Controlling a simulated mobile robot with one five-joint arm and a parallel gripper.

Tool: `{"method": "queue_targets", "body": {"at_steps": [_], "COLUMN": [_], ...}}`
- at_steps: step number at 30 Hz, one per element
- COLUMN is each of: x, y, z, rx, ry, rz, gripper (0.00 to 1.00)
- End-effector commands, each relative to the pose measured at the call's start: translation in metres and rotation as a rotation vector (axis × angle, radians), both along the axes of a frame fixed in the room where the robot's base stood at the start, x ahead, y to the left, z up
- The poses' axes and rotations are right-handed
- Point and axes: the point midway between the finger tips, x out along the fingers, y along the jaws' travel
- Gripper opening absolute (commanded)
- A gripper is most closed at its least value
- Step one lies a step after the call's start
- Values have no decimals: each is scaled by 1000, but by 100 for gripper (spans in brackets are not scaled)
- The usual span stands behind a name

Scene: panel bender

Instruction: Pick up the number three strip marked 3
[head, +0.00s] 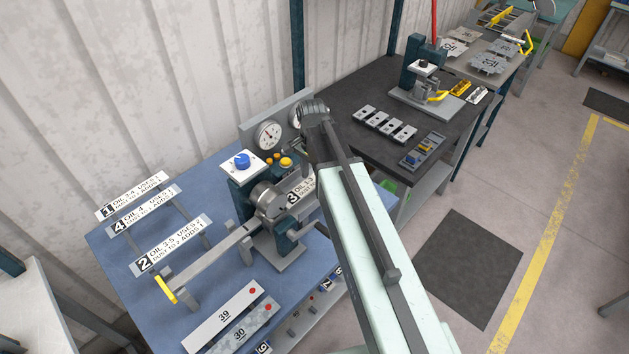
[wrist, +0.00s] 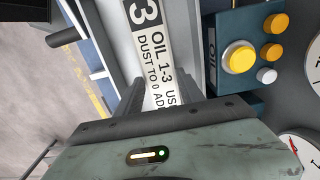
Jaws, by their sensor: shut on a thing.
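The strip marked 3 (wrist: 160,62) is white with a black number block and the text "OIL 1-3". In the wrist view it runs between the two fingers of my gripper (wrist: 161,90), which is shut on it. In the head view part of strip 3 (head: 301,190) shows behind the blue-knobbed machine (head: 270,205), beside my arm. My fingers are hidden there, and part of the strip is covered by my arm.
Strips marked 1 (head: 135,195), 4 (head: 145,210) and 2 (head: 172,245) stand on the blue table's left. Plates 39 (head: 223,316) and 30 (head: 240,330) lie at its front. A control box (wrist: 240,55) and gauges are close right of the strip in the wrist view.

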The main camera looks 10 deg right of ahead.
Motion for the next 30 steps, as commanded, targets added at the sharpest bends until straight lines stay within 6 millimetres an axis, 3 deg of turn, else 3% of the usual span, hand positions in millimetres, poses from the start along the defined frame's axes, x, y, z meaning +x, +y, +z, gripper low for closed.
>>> {"method": "queue_targets", "body": {"at_steps": [8, 14, 20, 30], "x": [0, 0, 0, 0], "y": [0, 1, 1, 1], "z": [6, 26, 66, 153], "rx": [0, 0, 0, 0], "ry": [0, 0, 0, 0], "rz": [1, 1, 2, 2], "gripper": [0, 0, 0, 0]}}
